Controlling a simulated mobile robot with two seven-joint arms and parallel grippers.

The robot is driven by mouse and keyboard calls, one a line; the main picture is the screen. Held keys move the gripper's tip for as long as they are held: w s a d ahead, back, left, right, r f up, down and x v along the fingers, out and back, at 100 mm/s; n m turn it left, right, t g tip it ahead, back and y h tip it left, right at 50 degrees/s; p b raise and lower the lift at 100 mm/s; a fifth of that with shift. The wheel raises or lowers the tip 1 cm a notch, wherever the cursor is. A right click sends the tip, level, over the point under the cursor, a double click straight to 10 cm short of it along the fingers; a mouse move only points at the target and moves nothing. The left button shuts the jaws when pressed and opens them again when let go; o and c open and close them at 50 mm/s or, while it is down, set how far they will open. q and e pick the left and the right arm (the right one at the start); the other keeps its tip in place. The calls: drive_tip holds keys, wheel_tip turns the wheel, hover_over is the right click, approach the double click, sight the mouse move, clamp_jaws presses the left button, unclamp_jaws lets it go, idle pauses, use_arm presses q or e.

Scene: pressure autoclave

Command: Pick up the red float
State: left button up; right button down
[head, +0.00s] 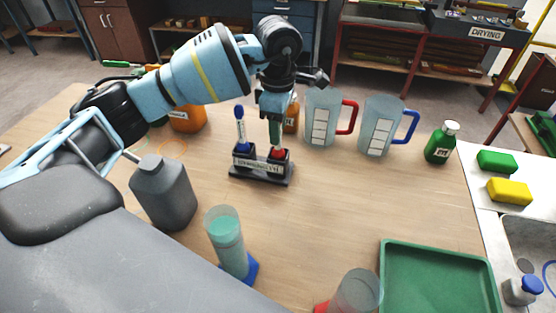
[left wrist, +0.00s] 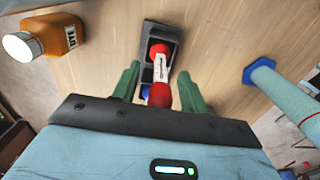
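The red float (head: 279,154) stands in the right slot of a dark two-slot holder (head: 262,176). Its upper part is hidden behind my gripper in the head view. In the left wrist view the red float (left wrist: 159,95) shows a red top end, a white marked stem and a red lower part. My left gripper (head: 275,138) points down over it. In the left wrist view the green fingers of my left gripper (left wrist: 159,73) stand on either side of the float, with gaps, so it is open. A blue float (head: 240,130) stands in the left slot. My right gripper is not in view.
Two measuring jugs (head: 322,118) (head: 378,127) and a green bottle (head: 441,142) stand to the right. A grey jug (head: 163,192) and a cylinder on a blue base (head: 226,240) stand in front. A green tray (head: 440,280) lies front right. The table's middle is clear.

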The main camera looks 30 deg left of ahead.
use_arm(q)
clamp_jaws()
